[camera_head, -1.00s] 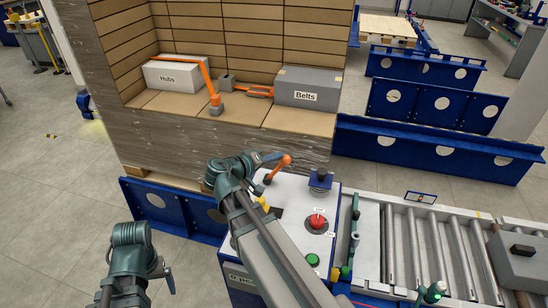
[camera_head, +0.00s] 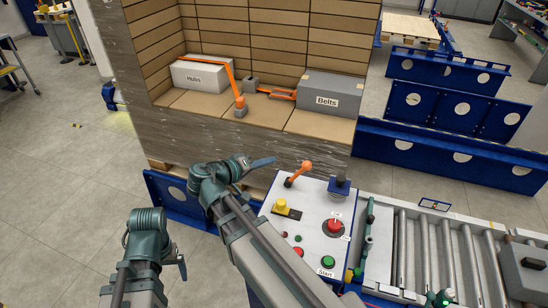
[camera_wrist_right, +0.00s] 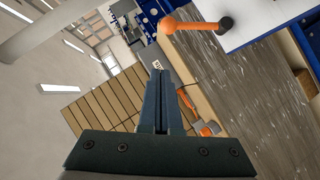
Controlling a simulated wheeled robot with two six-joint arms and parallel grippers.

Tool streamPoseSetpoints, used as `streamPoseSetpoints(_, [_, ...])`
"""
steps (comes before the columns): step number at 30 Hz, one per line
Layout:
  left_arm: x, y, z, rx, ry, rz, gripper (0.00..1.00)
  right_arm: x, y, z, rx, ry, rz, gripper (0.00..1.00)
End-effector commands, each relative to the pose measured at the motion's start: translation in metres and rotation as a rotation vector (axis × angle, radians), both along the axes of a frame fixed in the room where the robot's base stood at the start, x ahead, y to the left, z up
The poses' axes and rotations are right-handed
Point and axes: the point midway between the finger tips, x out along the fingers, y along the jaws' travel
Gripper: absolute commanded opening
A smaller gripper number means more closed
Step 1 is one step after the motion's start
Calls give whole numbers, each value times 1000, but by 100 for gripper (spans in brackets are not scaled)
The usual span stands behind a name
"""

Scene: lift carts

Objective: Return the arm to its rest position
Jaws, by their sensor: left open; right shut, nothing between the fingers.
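My right gripper (camera_head: 262,162) is shut and empty, held in the air left of the control panel (camera_head: 312,205). The orange-tipped lever (camera_head: 300,173) stands on the panel to its right, apart from the fingers. In the right wrist view, the closed fingers (camera_wrist_right: 161,100) have nothing between them, and the orange lever handle (camera_wrist_right: 190,25) shows beyond them at the top. My left gripper (camera_head: 182,268) is open and hangs low at the left, over the floor; its fingers show only small and dark, with no object visible there.
The panel also bears a yellow knob (camera_head: 281,206), a red button (camera_head: 334,226) and a green button (camera_head: 328,263). Behind it stands a crate load with a Hubs box (camera_head: 200,75) and a Belts box (camera_head: 331,94). A roller conveyor (camera_head: 450,250) lies right.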

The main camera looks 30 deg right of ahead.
Motion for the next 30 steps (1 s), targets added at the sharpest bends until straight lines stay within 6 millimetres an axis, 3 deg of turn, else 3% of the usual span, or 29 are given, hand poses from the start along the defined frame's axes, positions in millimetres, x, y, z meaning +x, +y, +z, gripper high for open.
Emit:
streamPoseSetpoints(17, [0, 0, 1, 0, 0, 0, 93, -1, 2, 0, 1, 0, 0, 0])
streamPoseSetpoints(20, [0, 0, 1, 0, 0, 0, 93, -3, 9, -8, 37, 24, 10, 0])
streamPoseSetpoints(23, [0, 0, 1, 0, 0, 0, 93, -13, 29, -34, 149, 105, 43, 0])
streamPoseSetpoints(30, [0, 0, 1, 0, 0, 0, 93, -60, 131, -112, 576, 426, 238, 0])
